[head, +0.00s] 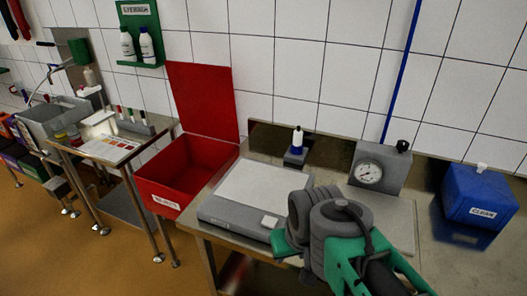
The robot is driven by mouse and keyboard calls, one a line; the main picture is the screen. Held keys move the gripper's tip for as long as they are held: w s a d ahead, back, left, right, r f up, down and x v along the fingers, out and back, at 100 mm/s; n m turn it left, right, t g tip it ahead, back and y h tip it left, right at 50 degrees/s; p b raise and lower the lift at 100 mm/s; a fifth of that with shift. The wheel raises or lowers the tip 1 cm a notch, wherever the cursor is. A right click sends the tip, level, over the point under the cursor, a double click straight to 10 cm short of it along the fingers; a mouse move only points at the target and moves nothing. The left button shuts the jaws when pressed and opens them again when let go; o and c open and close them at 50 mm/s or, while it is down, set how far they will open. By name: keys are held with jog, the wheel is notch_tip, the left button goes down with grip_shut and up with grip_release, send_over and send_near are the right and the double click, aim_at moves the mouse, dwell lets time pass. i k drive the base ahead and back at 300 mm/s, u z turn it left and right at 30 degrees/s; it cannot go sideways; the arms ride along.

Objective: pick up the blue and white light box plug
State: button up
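A small blue and white piece (297,140) stands upright on a low grey-blue block at the back of the steel bench. It has a white upper part, a dark tip and a blue lower part; it looks like the plug, but it is too small to be sure. A flat light box (262,187) with a white top and grey frame lies on the bench in front of it. My grey and green arm fills the lower right, over the light box's right corner and apart from the blue and white piece. My gripper's fingertips cannot be made out.
An open red bin (158,200) stands left of the light box. A grey gauge box (380,168) stands at the back, right of the plug-like piece. A blue container (480,195) marked CLEAN is at the far right. A tiled wall closes off the back.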

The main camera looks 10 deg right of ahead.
aim_at(298, 144)
jog(key=z, duration=1.6)
jog(key=k, duration=0.1)
jog(key=u, duration=2.9)
jog(key=i, duration=1.25)
jog(key=z, duration=0.35)
